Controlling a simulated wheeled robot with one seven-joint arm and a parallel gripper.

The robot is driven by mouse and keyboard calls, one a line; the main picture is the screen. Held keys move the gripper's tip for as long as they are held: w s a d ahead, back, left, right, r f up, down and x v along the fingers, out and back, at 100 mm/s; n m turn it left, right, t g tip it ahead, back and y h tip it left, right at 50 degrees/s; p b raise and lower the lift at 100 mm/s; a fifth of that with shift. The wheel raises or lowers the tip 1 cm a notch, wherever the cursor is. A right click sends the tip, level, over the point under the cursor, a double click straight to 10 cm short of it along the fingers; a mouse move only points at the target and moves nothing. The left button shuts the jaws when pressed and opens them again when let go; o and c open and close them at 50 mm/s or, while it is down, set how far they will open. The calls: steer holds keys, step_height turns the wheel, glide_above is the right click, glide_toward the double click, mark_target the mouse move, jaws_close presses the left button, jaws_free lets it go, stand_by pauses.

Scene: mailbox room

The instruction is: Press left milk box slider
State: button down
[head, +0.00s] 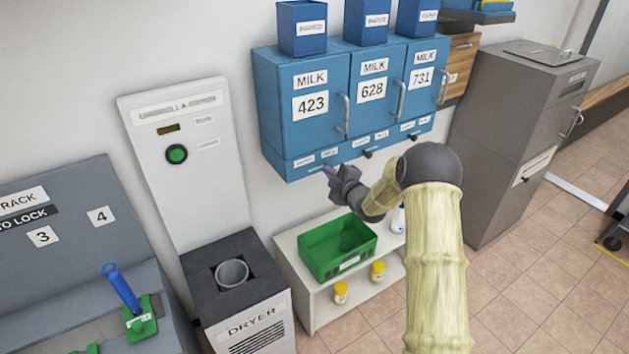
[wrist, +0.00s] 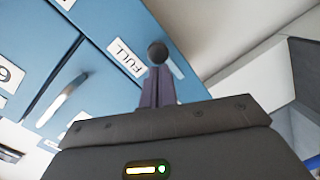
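The left milk box (head: 318,121) is a blue wall cabinet door marked MILK 423, closed, with a vertical handle. Below it is a blue strip with small labels. My gripper (head: 329,170) is at the lower edge of that strip, under the 423 door. In the wrist view my purple fingers (wrist: 157,88) are together, with nothing seen between them. A dark round slider knob (wrist: 157,53) stands straight ahead of the fingertips, beside a FULL label (wrist: 125,61). I cannot tell whether they touch. In the head view this knob is hidden or too small to make out.
Milk doors 628 (head: 374,89) and 731 (head: 419,77) are to the right, with dark knobs below them. A white shelf (head: 292,256) with a green bin (head: 338,246) stands underneath. The dryer (head: 255,325) is at left, a grey cabinet (head: 500,140) at right.

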steer(key=s+d+r+b, duration=0.1)
steer(key=s+r, duration=0.2)
steer(key=s, duration=0.8)
steer(key=shift+s+d, duration=0.15)
steer(key=shift+f, duration=0.1)
steer(key=s+d+f+m+g+h, duration=0.1)
steer(key=s+m+g+h, duration=0.2)
steer(key=s+m+g, duration=0.9)
steer(key=s+d+m+g+h, duration=0.15)
steer(key=s+m+h, duration=0.35)
steer(key=s, duration=1.4)
step_height(320, 180, up, 19)
steer(key=y+p, duration=0.1)
steer(key=p, duration=1.8)
steer(key=shift+d+m+t+p, duration=0.2)
steer(key=shift+m+t+p, duration=0.1)
steer(key=shift+t+p, duration=0.05)
